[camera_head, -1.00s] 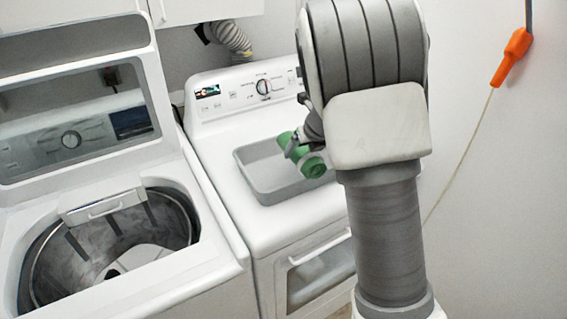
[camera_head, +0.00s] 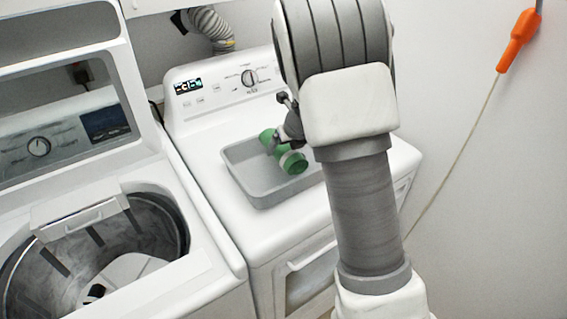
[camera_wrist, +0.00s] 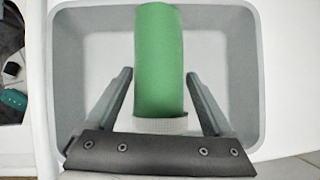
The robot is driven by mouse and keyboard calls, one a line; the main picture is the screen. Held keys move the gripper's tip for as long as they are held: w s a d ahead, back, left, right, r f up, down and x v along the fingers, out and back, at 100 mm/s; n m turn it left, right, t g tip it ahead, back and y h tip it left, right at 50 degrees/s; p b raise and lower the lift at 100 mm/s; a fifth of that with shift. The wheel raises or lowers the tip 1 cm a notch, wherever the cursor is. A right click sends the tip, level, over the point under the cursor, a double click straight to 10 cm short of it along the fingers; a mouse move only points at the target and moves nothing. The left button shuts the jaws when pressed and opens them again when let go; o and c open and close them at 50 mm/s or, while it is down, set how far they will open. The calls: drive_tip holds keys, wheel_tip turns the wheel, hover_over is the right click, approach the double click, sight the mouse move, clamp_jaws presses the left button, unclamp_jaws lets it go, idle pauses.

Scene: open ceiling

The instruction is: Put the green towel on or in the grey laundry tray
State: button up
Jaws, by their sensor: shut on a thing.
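The green towel (camera_head: 292,163) is a rolled cylinder. My gripper (camera_wrist: 160,88) has a finger on each side of it and is shut on it. In the wrist view the towel (camera_wrist: 158,55) points away between the fingers, with a pale grey band at its near end. The grey laundry tray (camera_head: 240,180) is a shallow open box on top of the right-hand machine. The towel is over the tray's opening, within its rim (camera_wrist: 255,75) in the wrist view. I cannot tell whether it touches the tray floor. My gripper hides the towel's middle in the head view.
The tray stands on a white machine (camera_head: 205,130) with a control panel at its back. Left of it is a washer (camera_head: 215,285) with its lid up and its drum open. Several dark and teal items (camera_wrist: 14,98) show at the wrist view's left edge.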

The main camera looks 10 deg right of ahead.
drive_tip(key=shift+f+b, duration=0.9)
drive_tip(key=shift+f, duration=1.45)
drive_tip(key=shift+f, duration=0.1)
drive_tip(key=o, duration=1.4)
